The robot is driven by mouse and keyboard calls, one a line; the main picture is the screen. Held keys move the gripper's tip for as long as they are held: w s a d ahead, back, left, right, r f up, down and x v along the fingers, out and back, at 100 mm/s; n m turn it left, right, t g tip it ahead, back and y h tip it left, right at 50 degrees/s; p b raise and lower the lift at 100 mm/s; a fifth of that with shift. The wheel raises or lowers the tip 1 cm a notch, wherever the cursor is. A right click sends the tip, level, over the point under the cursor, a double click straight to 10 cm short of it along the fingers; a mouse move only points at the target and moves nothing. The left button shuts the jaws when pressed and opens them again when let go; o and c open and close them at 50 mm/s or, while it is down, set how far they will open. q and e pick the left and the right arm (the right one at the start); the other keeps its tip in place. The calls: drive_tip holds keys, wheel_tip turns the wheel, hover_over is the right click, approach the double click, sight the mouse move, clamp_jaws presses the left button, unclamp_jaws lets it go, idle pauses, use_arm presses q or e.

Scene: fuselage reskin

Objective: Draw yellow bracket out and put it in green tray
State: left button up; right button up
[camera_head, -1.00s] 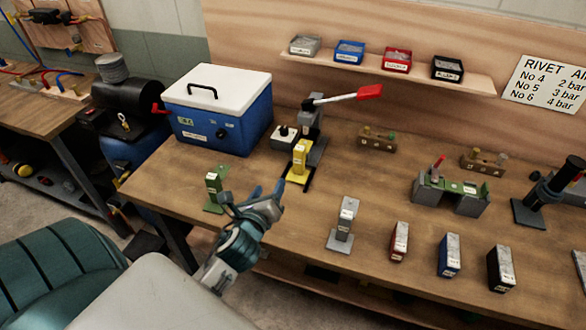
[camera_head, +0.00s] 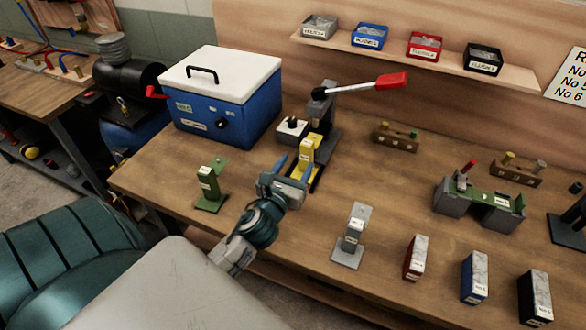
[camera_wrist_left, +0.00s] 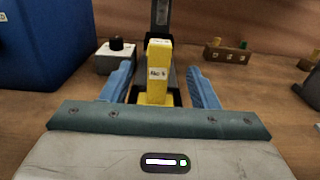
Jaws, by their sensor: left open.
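The yellow bracket (camera_head: 306,152) stands upright at the foot of the grey lever press (camera_head: 324,118), which has a red-handled lever. In the left wrist view the yellow bracket (camera_wrist_left: 158,68) has a white label and stands between my two blue fingers. My left gripper (camera_head: 294,171) is open, just in front of the bracket, with one finger on each side and gaps to both. I cannot make out a green tray; a green bracket-like piece (camera_head: 208,186) stands to the left. My right gripper is not in view.
A blue cooler box (camera_head: 221,115) with a white lid stands at the back left. A grey piece (camera_head: 353,230) stands to the right of my arm. Red, blue and black blocks line the front edge. A green-topped fixture (camera_head: 490,198) stands at right.

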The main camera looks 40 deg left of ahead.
sight(305, 150)
use_arm(q)
drive_tip(key=x, duration=0.3)
drive_tip(key=shift+r+p, duration=0.2)
drive_tip(key=shift+p, duration=0.15)
drive_tip(key=p+x, duration=0.1)
drive_tip(key=x, duration=0.4)
drive_tip(key=shift+w+a+f, duration=0.15)
drive_tip(key=shift+w, duration=0.1)
drive_tip(key=shift+w+a, duration=0.15)
drive_tip(key=shift+w, duration=0.45)
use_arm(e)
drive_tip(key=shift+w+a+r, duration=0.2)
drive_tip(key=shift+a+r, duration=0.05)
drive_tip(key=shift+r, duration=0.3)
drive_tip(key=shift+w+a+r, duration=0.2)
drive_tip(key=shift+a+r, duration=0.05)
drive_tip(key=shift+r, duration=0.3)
use_arm(q)
drive_tip(key=shift+c, duration=0.2)
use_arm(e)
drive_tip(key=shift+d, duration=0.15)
use_arm(q)
clamp_jaws()
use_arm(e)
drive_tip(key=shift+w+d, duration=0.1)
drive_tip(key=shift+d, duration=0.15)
use_arm(q)
drive_tip(key=shift+f, duration=0.1)
